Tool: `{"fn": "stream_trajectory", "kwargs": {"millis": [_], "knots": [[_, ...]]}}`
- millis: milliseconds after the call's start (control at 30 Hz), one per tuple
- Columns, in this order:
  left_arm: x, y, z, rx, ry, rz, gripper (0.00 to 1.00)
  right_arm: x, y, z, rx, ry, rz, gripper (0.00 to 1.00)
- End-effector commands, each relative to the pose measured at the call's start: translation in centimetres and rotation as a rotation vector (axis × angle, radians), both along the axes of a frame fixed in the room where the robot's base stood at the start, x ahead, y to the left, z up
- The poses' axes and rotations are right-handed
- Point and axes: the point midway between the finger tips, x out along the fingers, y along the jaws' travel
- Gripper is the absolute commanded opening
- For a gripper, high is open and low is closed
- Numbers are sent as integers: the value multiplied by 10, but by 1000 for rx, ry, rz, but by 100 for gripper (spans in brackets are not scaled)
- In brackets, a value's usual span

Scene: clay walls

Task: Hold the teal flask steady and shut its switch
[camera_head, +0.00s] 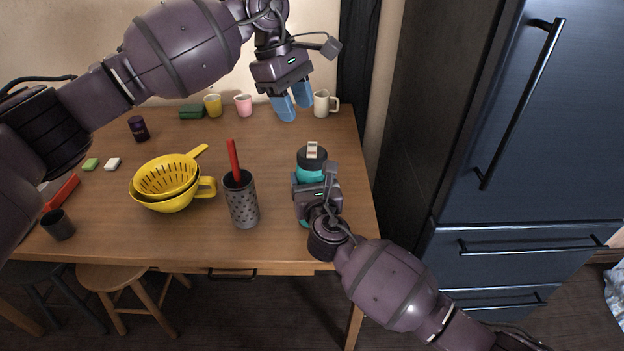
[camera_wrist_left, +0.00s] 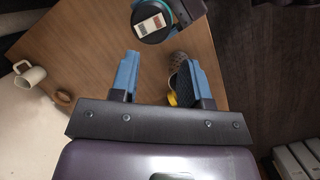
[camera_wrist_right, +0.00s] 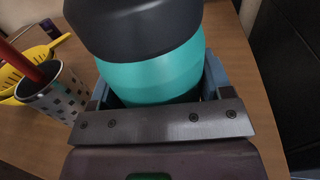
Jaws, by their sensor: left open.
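The teal flask (camera_head: 311,174) stands upright near the table's right edge, with a black lid (camera_head: 312,160). A pale switch (camera_head: 312,149) is on top of the lid; the left wrist view shows it as a white plate (camera_wrist_left: 149,26) with reddish and dark patches. Its setting is unclear. My right gripper (camera_head: 317,198) has its fingers on both sides of the flask's teal body (camera_wrist_right: 155,76), apparently shut on it. My left gripper (camera_head: 294,104) is open and empty, above the table's back edge, behind the flask.
A grey perforated holder (camera_head: 242,205) with a red-handled utensil stands left of the flask. Further left is a yellow colander in a bowl (camera_head: 172,200). A white mug (camera_head: 322,104) stands near my left fingers. A dark fridge (camera_head: 540,120) is to the right.

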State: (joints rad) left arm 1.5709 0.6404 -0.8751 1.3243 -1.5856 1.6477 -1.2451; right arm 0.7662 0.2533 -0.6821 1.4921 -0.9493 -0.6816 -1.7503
Motion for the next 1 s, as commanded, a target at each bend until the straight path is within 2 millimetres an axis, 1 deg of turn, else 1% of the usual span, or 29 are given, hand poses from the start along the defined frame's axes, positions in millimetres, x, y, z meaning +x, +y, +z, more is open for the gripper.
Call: {"fn": "stream_trajectory", "kwargs": {"millis": [33, 167, 200, 267, 300, 367, 433, 533, 600, 767, 900, 1000], "knots": [[0, 0, 0, 0, 0, 0, 43, 0, 0, 0, 0, 0, 0, 54], [0, 0, 0, 0, 0, 0, 43, 0, 0, 0, 0, 0, 0, 34], [0, 0, 0, 0, 0, 0, 36, 0, 0, 0, 0, 0, 0, 34], [0, -1, 3, 0, -4, -2, 27, 0, 0, 0, 0, 0, 0, 34], [1, -2, 6, -1, -11, -3, 21, 0, 0, 0, 0, 0, 0, 34], [1, -6, 15, 0, -25, -11, 12, 0, 0, 0, 0, 0, 0, 34], [0, -14, 28, 8, -50, -27, 1, 0, 0, 0, 0, 0, 0, 34], [-2, -28, 48, 59, -105, -32, 0, 0, 0, 0, 0, 0, 0, 34], [-3, -36, 59, 117, -132, 37, 0, 0, 0, 0, 0, 1, 0, 34], [-4, -38, 65, 204, -145, 247, 0, 0, 0, 0, 0, 0, 0, 34], [-3, -34, 60, 247, -137, 419, 0, 0, 0, 0, 0, 0, 0, 34], [-3, -32, 59, 259, -130, 513, 0, 0, 0, 0, 0, 0, 0, 34]]}}
